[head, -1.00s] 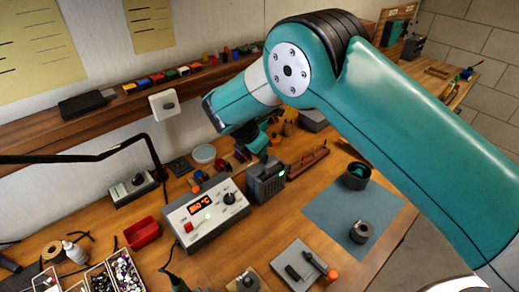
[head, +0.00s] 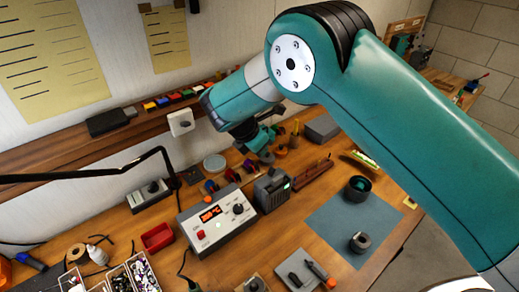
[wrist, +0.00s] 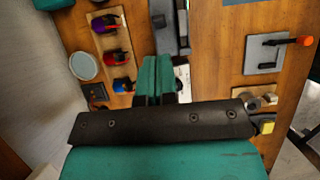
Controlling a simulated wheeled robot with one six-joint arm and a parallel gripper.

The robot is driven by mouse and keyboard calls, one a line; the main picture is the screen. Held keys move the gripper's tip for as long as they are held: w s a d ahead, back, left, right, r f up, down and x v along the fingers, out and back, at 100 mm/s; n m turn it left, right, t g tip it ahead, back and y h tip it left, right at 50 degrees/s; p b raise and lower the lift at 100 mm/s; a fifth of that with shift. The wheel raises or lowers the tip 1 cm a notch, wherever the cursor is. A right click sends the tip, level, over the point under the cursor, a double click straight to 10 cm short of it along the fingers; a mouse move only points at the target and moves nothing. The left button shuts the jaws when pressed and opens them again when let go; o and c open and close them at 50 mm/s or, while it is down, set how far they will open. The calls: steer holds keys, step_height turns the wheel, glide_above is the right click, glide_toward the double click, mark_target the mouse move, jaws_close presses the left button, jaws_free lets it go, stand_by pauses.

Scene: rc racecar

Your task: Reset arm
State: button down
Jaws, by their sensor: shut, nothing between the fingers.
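My teal arm reaches across the upper right of the head view and bends down over the workbench (head: 120,225). A black bracket of my wrist covers the lower part of that view. The exact height of the fingers above the bench is hard to tell.
A heater unit (head: 216,225) with a red display stands in front of the box. A round dish (wrist: 84,66) and a wooden rack of coloured parts (wrist: 112,50) lie near the gripper. A black lamp arm (head: 90,172) crosses the left. A blue mat (head: 325,222) lies right.

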steer(key=shift+s+a+r, duration=0.2)
steer(key=shift+r, duration=0.45)
steer(key=s+d+r+m+g+y+b, duration=0.1)
steer(key=s+d+r+m+y+b, duration=0.1)
steer(key=s+d+r+m+b, duration=0.25)
steer(key=s+d+r+m+g+y+b, duration=0.1)
steer(key=s+d+m+y+b, duration=0.2)
steer(key=s+m+b, duration=0.35)
steer(key=s+d+m+y+b, duration=0.1)
steer(key=s+m+b, duration=0.1)
steer(key=s, duration=0.5)
steer(key=s+f+m+y+b, duration=0.1)
steer(key=s+m+b, duration=0.1)
steer(key=s, duration=0.5)
steer(key=s+d+m+g+y+b, duration=0.1)
steer(key=s+m+b, duration=0.1)
steer(key=s, duration=0.5)
steer(key=shift+s+d+f+m+y+b, duration=0.25)
steer(key=shift+d+m+y+b, duration=0.05)
steer(key=shift+b, duration=0.35)
